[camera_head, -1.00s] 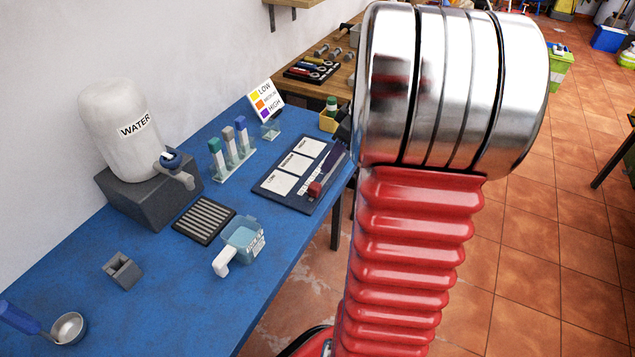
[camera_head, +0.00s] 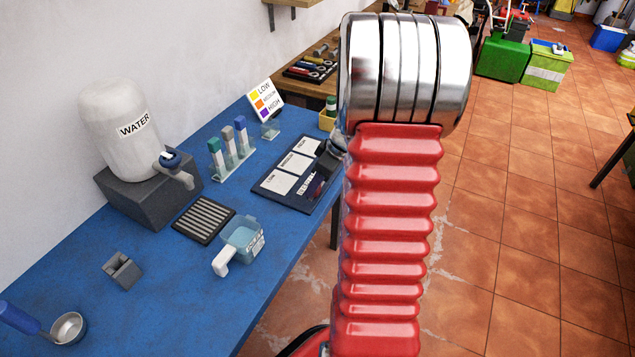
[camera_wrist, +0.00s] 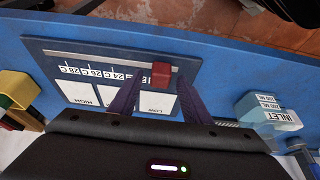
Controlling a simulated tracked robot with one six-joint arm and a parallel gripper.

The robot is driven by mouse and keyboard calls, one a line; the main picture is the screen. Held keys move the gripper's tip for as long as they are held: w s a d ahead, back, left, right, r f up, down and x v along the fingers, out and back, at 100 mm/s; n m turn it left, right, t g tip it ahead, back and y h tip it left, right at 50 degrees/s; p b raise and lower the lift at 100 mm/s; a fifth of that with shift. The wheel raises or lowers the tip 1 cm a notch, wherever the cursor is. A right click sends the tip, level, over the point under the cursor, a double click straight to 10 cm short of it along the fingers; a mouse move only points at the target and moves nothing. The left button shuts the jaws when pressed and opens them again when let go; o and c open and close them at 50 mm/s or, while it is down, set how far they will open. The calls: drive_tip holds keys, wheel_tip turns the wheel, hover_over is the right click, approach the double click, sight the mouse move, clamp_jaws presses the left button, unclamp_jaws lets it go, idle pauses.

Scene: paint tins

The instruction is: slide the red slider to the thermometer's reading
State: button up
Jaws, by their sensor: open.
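The red slider (camera_wrist: 160,74) shows in the wrist view on a dark board (camera_wrist: 45,50) with a printed temperature scale (camera_wrist: 92,74). It stands at the right end of the visible marks, past the 24 C label. My gripper (camera_wrist: 157,86) is open, with one purple finger on either side of the slider. I cannot tell whether either finger touches it. In the head view the board (camera_head: 262,187) lies near the table's right edge and my gripper (camera_head: 319,180) is over its right side, where the slider is hard to make out. I cannot pick out a thermometer.
On the blue table (camera_head: 150,260) stand a water tank (camera_head: 118,115), a rack of capped vials (camera_head: 232,155), a colour sign (camera_head: 266,100), a black grate (camera_head: 204,220), a jug (camera_head: 242,240) and a ladle (camera_head: 68,328).

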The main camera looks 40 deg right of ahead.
drive_tip(key=shift+w+f, duration=0.2)
drive_tip(key=shift+f, duration=0.25)
clamp_jaws()
idle(0.3)
